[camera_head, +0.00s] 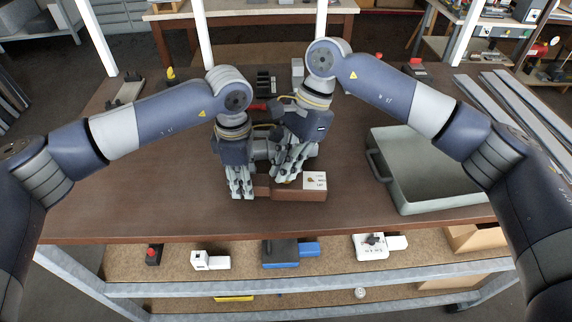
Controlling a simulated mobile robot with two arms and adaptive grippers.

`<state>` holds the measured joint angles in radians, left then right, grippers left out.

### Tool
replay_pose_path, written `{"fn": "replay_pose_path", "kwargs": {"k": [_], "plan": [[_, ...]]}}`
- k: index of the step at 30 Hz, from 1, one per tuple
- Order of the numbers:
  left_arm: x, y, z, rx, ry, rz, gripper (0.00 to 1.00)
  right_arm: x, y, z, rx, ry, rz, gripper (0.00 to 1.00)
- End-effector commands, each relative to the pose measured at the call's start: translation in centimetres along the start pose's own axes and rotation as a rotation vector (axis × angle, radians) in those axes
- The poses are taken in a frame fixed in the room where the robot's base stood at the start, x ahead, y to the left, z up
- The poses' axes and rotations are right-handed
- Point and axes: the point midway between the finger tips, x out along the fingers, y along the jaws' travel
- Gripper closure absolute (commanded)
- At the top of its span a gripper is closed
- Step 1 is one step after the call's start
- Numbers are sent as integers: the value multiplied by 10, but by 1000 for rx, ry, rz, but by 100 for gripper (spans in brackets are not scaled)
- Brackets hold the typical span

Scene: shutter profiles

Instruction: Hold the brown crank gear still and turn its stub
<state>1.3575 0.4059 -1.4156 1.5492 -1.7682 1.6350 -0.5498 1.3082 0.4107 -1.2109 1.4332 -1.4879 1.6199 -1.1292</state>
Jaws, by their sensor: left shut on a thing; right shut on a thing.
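The brown crank gear (308,194) is a brown block with a white label, lying near the front middle of the brown table (150,205). My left gripper (241,193) points down and is shut at the gear's left end. Its fingers hide what they grip, so I cannot make out the stub clearly. My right gripper (284,178) reaches down at a slant from behind and is shut on the gear's body, just left of the label. The two grippers are close together, and the fingers hide much of the gear's left half.
A grey-green open case (428,206) stands at the right of the table, with long grey profiles (520,104) beyond it. Small dark parts (264,82) and a red-handled tool (255,107) lie behind the grippers. The table's left front is clear. A lower shelf (330,270) holds several small devices.

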Motion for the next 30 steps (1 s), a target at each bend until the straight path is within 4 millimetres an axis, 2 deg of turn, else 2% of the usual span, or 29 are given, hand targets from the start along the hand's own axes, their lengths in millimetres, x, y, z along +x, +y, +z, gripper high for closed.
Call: {"fn": "replay_pose_path", "kwargs": {"k": [2,3,5,17,22,30], "plan": [[1,0,-1,0,2,-1,96,0,0,0,1,0,-1,100],[1,0,-1,-1,2,-1,96,0,0,0,1,0,-1,85],[1,0,-1,-1,2,-1,96,0,0,0,1,0,-1,72],[1,0,-1,-1,2,-1,96,-4,0,0,2,0,-3,72],[1,0,-1,-1,2,-1,96,-28,-1,0,2,0,-6,72],[1,0,-1,-1,2,-1,96,-86,-1,0,3,0,-5,72]]}}
